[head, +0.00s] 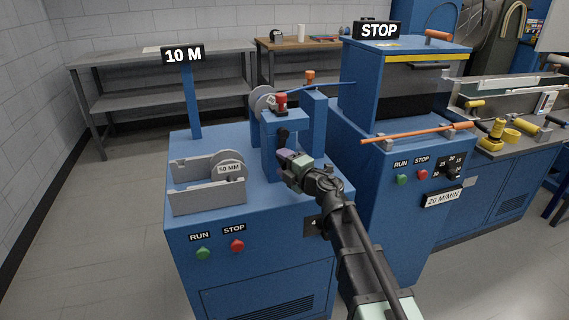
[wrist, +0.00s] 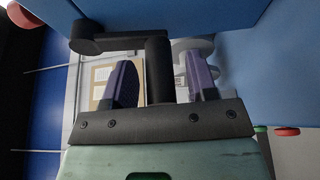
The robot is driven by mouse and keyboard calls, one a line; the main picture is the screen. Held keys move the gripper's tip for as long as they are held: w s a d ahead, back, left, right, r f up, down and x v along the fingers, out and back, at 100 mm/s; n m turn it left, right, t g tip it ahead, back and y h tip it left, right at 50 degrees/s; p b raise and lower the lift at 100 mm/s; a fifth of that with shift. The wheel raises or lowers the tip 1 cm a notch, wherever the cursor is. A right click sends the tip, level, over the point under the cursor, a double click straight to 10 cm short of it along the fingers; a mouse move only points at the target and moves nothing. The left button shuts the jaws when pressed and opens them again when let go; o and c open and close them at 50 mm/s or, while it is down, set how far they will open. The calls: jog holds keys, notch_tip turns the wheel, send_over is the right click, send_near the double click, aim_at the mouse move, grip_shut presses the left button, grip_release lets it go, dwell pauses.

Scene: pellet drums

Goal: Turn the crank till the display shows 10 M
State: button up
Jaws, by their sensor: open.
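The display (head: 183,54) on the blue post reads 10 M. The crank is black; its upper part (head: 284,134) shows on the front of the small blue stand in the head view, and my gripper hides the rest. In the wrist view the crank arm (wrist: 115,42) runs across the top and its grip (wrist: 159,68) points down towards me. My gripper (head: 290,158) is at the crank in the head view. In the wrist view its two purple fingers (wrist: 162,85) are apart, one on each side of the grip, with gaps visible.
The blue cabinet bears a grey slotted holder marked 50 MM (head: 229,169), a green RUN button (head: 203,253) and a red STOP button (head: 237,245). A taller blue machine with a STOP sign (head: 379,30) and an orange bar (head: 418,133) stands close on the right.

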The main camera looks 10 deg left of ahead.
jog(key=v, duration=1.1)
jog(key=shift+a, duration=0.1)
dwell(0.5)
